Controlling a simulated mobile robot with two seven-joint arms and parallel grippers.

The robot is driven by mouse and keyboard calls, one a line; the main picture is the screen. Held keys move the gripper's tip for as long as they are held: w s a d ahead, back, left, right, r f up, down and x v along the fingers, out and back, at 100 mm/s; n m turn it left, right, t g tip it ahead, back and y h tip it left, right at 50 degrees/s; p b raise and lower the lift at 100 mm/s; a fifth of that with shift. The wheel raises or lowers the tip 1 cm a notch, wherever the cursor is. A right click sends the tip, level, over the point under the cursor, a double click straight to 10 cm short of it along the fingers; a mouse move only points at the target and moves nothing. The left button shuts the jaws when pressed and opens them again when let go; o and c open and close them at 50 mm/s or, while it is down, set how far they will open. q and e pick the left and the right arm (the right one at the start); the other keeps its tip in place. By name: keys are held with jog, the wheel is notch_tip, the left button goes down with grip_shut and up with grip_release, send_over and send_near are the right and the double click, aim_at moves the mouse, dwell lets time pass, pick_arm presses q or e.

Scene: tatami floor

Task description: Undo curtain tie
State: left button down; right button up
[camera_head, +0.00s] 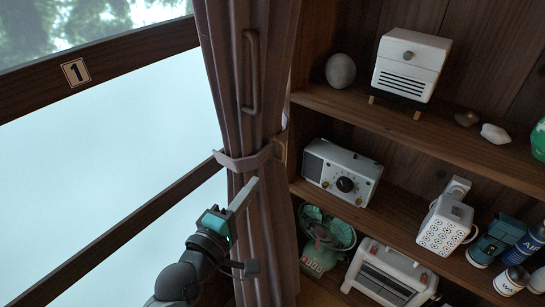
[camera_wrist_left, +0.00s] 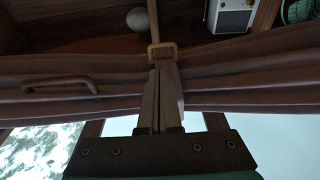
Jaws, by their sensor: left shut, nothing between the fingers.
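The mauve curtain (camera_head: 262,225) hangs gathered at the window's right edge. A lighter curtain tie (camera_head: 245,161) wraps around it at mid-height, with its right end at a wooden piece on the shelf's side post. My left gripper (camera_head: 254,184) is shut and empty, its fingers just below the tie and in front of the curtain. In the left wrist view the shut fingers (camera_wrist_left: 157,75) point at a small brown loop (camera_wrist_left: 162,50) at the curtain's edge; they hide part of the tie, and I cannot tell whether they touch it. My right gripper is not in view.
A curved handle (camera_head: 251,72) stands in front of the upper curtain. Wooden shelves (camera_head: 420,125) on the right hold a stone (camera_head: 340,70), a white heater-like box (camera_head: 410,66), a radio (camera_head: 341,172) and a green fan (camera_head: 326,229). The window (camera_head: 100,165) fills the left.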

pick_arm(q)
jog(key=b+x, duration=0.1)
jog(key=x, duration=0.9)
jog(key=shift+f, duration=0.1)
dwell(0.4)
